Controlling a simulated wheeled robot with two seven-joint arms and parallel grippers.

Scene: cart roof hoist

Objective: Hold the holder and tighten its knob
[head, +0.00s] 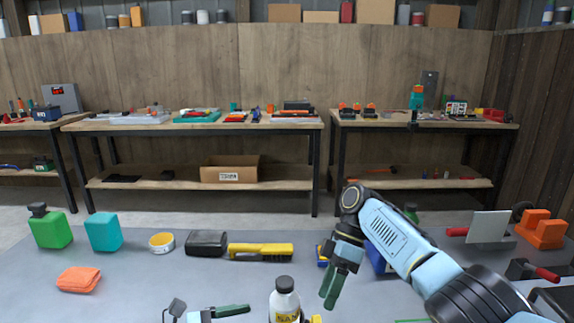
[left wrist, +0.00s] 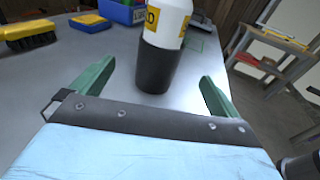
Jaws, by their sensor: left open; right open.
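A white bottle (head: 284,304) with a dark cap and yellow label stands at the bottom middle of the head view. In the left wrist view, its lower part sits in a black cup-like sleeve (left wrist: 159,70), which looks like the holder. I cannot make out a knob on it. My left gripper (left wrist: 158,76) is open, its green fingers pointing toward the sleeve, one on each side in the picture; no contact is clear. My right gripper (head: 330,291) is open and empty, pointing down to the right of and behind the bottle.
On the grey table lie a yellow brush (head: 260,251), a black item (head: 206,243), a tape roll (head: 162,243), an orange cloth (head: 79,280), a green jug (head: 50,231) and a teal block (head: 103,232). An orange block (head: 541,231) stands at right.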

